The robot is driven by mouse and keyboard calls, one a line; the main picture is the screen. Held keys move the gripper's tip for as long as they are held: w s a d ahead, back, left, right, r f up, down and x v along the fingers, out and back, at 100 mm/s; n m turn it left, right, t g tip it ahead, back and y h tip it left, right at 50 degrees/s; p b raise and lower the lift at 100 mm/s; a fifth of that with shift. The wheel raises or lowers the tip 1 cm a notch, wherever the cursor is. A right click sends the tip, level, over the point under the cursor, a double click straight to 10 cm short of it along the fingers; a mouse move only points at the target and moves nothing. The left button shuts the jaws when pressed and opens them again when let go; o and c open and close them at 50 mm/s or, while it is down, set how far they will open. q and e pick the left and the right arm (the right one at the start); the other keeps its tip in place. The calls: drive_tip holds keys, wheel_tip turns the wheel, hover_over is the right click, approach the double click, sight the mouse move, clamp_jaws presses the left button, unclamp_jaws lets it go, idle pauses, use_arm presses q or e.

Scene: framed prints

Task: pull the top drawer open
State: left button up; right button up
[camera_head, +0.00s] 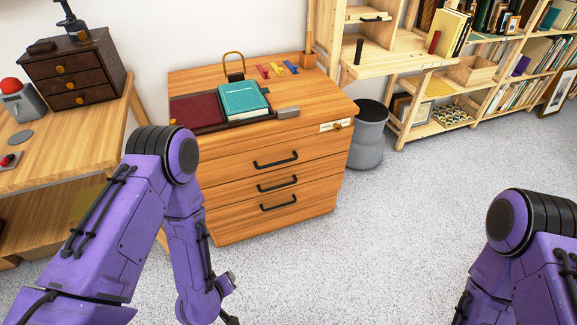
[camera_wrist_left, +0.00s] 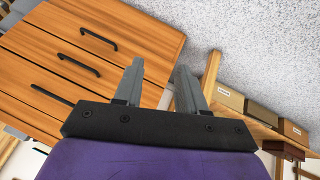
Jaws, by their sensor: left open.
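A wooden chest of drawers (camera_head: 225,215) stands against the wall in the middle of the head view. Three drawer fronts with black bar handles show, all shut: the upper handle (camera_head: 275,160), the middle handle (camera_head: 277,184) and the lower handle (camera_head: 278,202). Above them is a panel with a pale label and brass lock (camera_head: 337,127). The handles also show in the left wrist view, tilted (camera_wrist_left: 77,65). My left gripper (camera_wrist_left: 160,68) is open and empty, its fingers apart, not touching any handle. In the head view it is mostly cut off at the bottom edge. My right gripper is out of view.
A teal book (camera_head: 243,99), a padlock and small items lie on the chest top. A wooden desk (camera_head: 110,130) with a small dark chest (camera_head: 72,70) stands at left. A grey bin (camera_head: 368,135) and shelves (camera_head: 455,118) are at right. The floor in front is clear.

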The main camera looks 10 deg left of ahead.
use_arm(q)
drive_tip(key=w+d+f+n+t+h+b, duration=0.1)
drive_tip(key=w+f+n+t+b, duration=0.15)
drive_tip(key=w+b, duration=0.45)
drive_tip(key=w+d+f+n+t+h+b, duration=0.1)
drive_tip(key=w+d+f+t+h+b, duration=0.2)
drive_tip(key=w, duration=0.9)
drive_tip(key=w+r+n+t+b, duration=0.1)
drive_tip(key=w+r+t+b, duration=0.2)
drive_tip(key=w, duration=0.9)
drive_tip(key=w+r+n+t+h+b, duration=0.1)
drive_tip(key=w+r+t+b, duration=0.3)
drive_tip(key=w+r, duration=0.3)
drive_tip(key=w+b, duration=0.1)
drive_tip(key=w, duration=0.4)
drive_tip(key=shift+a, duration=0.3)
drive_tip(key=shift+w, duration=0.1)
clamp_jaws()
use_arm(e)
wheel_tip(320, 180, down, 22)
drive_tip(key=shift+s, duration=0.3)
